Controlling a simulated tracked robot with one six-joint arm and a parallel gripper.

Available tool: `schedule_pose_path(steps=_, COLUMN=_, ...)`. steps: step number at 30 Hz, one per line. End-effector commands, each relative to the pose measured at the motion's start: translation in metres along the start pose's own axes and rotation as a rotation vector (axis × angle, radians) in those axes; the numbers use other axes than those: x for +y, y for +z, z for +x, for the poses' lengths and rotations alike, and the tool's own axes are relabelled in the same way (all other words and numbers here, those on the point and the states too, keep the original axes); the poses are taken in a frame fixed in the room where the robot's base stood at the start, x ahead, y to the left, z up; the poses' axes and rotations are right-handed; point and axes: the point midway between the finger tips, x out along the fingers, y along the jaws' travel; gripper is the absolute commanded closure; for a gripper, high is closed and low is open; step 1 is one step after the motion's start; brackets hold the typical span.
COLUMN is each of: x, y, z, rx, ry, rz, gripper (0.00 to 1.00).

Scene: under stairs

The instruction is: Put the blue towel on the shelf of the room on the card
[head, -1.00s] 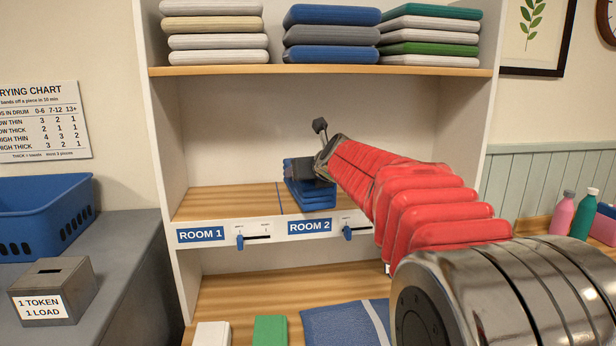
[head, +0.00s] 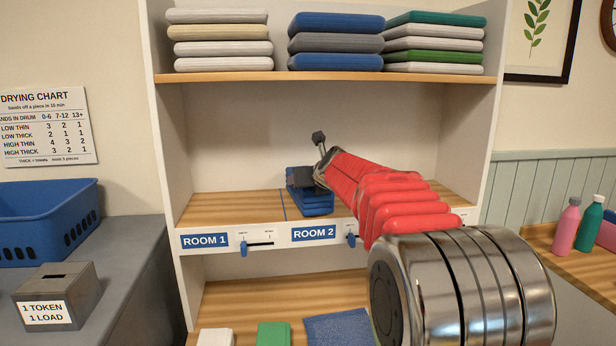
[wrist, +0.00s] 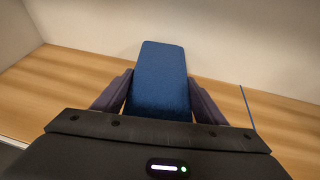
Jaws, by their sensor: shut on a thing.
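The folded blue towel (head: 318,208) is on the middle shelf (head: 228,208), in the ROOM 2 section, right of the thin blue dividing line. Its underside looks at shelf level; whether it bears fully on the board is hard to tell. My gripper (head: 303,180) is shut on it, with dark fingers on both sides. In the wrist view the towel (wrist: 160,80) lies lengthwise between the fingers (wrist: 160,98), the blue line to its right. The ROOM 2 label (head: 313,233) is on the shelf front. I see no card that I can identify.
The ROOM 1 section is empty, with its label (head: 205,241) and a blue slider (head: 243,249). Folded stacks fill the top shelf (head: 330,77). White, green and blue folded cloths (head: 340,328) lie below. A blue basket (head: 45,222) and token box (head: 57,296) stand left.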

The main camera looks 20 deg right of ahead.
Motion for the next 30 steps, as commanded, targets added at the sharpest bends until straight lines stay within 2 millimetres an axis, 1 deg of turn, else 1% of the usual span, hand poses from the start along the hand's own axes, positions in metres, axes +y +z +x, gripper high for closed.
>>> schedule_pose_path(steps=26, x=0.0009, y=-0.0067, z=0.0027, rx=-0.002, ry=0.000, rz=-0.001, gripper=0.75)
schedule_pose_path(steps=27, x=0.0009, y=-0.0066, z=0.0026, rx=-0.002, ry=0.001, rz=-0.001, gripper=0.33)
schedule_pose_path(steps=30, x=0.0009, y=-0.0066, z=0.0027, rx=-0.001, ry=0.001, rz=-0.001, gripper=0.26)
